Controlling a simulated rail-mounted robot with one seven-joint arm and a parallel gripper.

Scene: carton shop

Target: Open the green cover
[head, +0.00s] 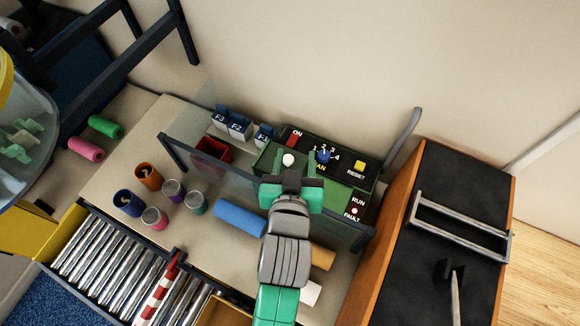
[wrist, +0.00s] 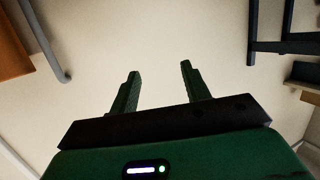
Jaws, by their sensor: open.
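A green control box (head: 345,176) stands at the back of the bench in the head view. Its black face carries a red ON switch, a white knob, a blue dial, a yellow RESET button and RUN and FAULT lamps. I cannot tell a separate green cover from the green casing. My gripper (head: 291,183) is in front of the box and hides part of its face; whether it touches the box is unclear. In the wrist view my gripper (wrist: 158,85) is open, its two green fingers apart with only pale wall beyond them.
A clear dark-framed screen (head: 190,160) crosses the bench before the box. Several cups, a blue cylinder (head: 240,217) and rollers (head: 105,252) lie nearer. A black-topped cabinet (head: 470,195) stands right.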

